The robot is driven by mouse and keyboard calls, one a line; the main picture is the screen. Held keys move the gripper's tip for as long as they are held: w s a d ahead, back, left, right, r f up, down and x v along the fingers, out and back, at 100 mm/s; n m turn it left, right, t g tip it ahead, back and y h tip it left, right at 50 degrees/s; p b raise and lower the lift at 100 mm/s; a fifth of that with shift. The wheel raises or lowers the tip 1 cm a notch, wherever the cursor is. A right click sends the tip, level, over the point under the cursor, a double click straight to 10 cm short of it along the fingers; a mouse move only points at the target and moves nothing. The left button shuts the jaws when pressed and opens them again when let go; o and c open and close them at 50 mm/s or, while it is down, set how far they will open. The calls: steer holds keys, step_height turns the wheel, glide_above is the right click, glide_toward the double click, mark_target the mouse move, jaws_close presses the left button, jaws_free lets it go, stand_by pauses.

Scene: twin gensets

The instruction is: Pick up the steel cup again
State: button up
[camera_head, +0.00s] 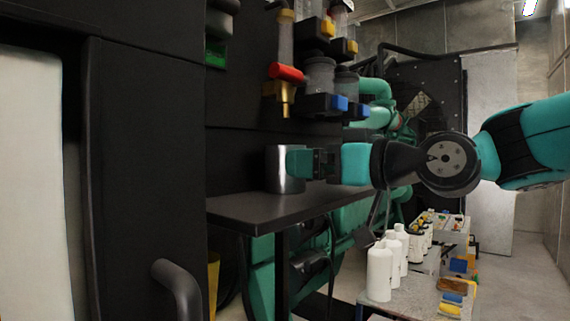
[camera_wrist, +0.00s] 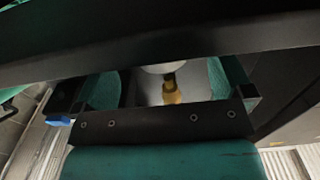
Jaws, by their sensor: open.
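The steel cup (camera_head: 279,170) stands upright on the black shelf (camera_head: 262,209) in the head view, below the red-handled brass tap (camera_head: 285,92). My gripper (camera_head: 298,163) is level with the cup and reaches it from the right. A teal finger overlaps the cup's right side, and the far finger is hidden. In the wrist view the two teal fingers of my gripper (camera_wrist: 165,88) are apart. A pale, shiny shape with a brass-coloured patch shows between them; I cannot tell whether the fingers touch the cup.
Clear jars (camera_head: 320,75) with black holders and blue and yellow parts hang right of the tap, above my gripper. A dark panel stands behind the shelf. White bottles (camera_head: 380,272) stand on a lower bench at the right. The shelf's front is clear.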

mark_target(300, 191)
steer(key=p+x, duration=0.3)
steer(key=shift+w+a+r, duration=0.25)
steer(key=shift+w+a+f, duration=0.2)
steer(key=shift+w+a, duration=0.15)
steer(key=shift+a, duration=0.05)
steer(key=c, duration=1.1)
steer(key=shift+c, duration=0.2)
steer(key=shift+d+f+b, duration=0.1)
steer(key=shift+b, duration=0.75)
